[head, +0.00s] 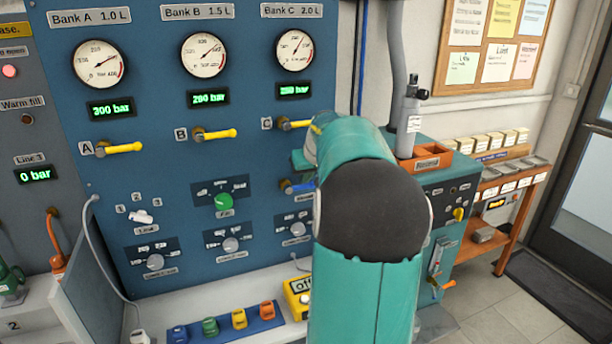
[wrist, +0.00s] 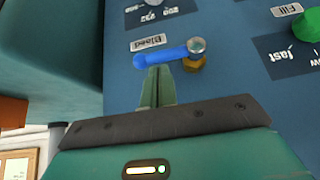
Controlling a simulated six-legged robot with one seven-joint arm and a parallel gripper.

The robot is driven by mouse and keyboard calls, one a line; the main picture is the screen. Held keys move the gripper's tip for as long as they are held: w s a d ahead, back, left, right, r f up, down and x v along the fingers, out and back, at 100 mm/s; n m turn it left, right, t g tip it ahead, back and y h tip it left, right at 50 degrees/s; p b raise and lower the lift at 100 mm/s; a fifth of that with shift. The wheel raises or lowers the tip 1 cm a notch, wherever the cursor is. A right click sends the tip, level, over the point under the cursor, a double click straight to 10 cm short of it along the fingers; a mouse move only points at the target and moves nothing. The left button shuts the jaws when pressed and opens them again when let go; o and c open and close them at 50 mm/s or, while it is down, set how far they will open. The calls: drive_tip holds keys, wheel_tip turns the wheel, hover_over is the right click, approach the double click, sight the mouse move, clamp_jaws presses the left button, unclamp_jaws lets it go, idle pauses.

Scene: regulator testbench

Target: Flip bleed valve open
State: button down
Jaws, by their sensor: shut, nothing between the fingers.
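The bleed valve has a blue lever (wrist: 165,56) on a brass stem (wrist: 196,64), beside a label reading "Bleed" (wrist: 147,41) that is upside down in the wrist view. The lever lies roughly sideways there, its free end to the left. My gripper (wrist: 160,72) is shut and empty, its tips right at the lever's lower edge in that picture, nearer the free end. I cannot tell whether they touch it. In the head view the blue lever (head: 300,187) shows only partly, beside my arm, which hides most of the gripper.
A green Fill knob (head: 223,202) sits left of the bleed valve in the head view. Yellow-handled valve C (head: 296,124) is above it, close to my arm. Knobs (head: 297,229) lie below. A yellow box (head: 299,297) and coloured blocks (head: 239,319) rest on the ledge underneath.

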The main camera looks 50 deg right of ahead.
drive_tip(key=shift+s+d+f+y, duration=0.15)
drive_tip(key=shift+f+y, duration=0.1)
drive_tip(key=shift+y, duration=0.15)
wheel_tip(320, 180, down, 7)
drive_tip(key=m+t+y, duration=0.4)
drive_tip(key=t+y, duration=0.2)
drive_tip(key=y, duration=0.1)
idle(0.7)
drive_tip(key=shift+f, duration=0.15)
idle(0.3)
drive_tip(key=s+a+r, duration=0.9)
drive_tip(key=a+r, duration=0.1)
drive_tip(key=r, duration=0.3)
drive_tip(key=shift+a, duration=0.35)
